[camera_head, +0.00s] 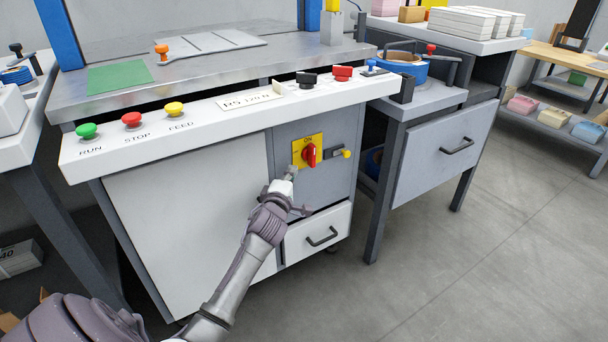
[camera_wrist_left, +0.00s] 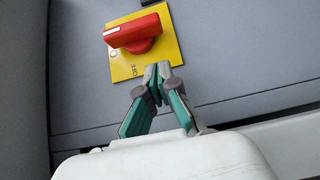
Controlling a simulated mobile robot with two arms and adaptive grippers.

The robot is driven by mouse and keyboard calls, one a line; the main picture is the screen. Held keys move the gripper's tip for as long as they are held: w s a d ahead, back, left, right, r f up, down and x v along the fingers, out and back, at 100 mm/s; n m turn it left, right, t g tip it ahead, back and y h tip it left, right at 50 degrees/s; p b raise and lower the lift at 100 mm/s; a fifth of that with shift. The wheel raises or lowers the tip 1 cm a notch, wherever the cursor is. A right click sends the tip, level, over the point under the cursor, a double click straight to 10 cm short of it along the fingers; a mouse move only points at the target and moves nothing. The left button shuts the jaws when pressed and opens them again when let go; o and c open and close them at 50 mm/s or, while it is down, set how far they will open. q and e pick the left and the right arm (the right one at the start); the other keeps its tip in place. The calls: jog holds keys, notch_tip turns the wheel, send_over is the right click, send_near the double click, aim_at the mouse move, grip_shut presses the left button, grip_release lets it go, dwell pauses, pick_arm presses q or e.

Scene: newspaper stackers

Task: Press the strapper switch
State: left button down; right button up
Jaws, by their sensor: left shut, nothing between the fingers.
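A red rotary switch (camera_head: 309,154) sits on a yellow plate (camera_head: 297,147) on the grey front panel of the machine. In the left wrist view the red switch (camera_wrist_left: 134,33) lies at the top, on its yellow plate (camera_wrist_left: 166,48), with "OFF" lettering below it. My left gripper (camera_head: 291,171) is just below and left of the plate in the head view. In the wrist view the left gripper (camera_wrist_left: 158,76) is shut and empty, its tips over the plate's lower edge; contact cannot be told. My right gripper does not show.
Green RUN (camera_head: 87,130), red STOP (camera_head: 132,119) and yellow FEED (camera_head: 174,108) buttons line the white ledge above. A yellow knob (camera_head: 347,154) is right of the switch. A drawer (camera_head: 318,236) lies below. Open floor (camera_head: 440,270) is at right.

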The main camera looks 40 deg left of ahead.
aim_at(307, 161)
pick_arm(q)
jog(key=w, duration=0.1)
jog(key=w+d+b, duration=0.1)
jog(key=w, duration=0.1)
jog(key=shift+w+d, duration=0.1)
jog(key=shift+w, duration=0.05)
jog(key=shift+w+d, duration=0.15)
jog(key=shift+w, duration=0.15)
jog(key=shift+b, duration=0.3)
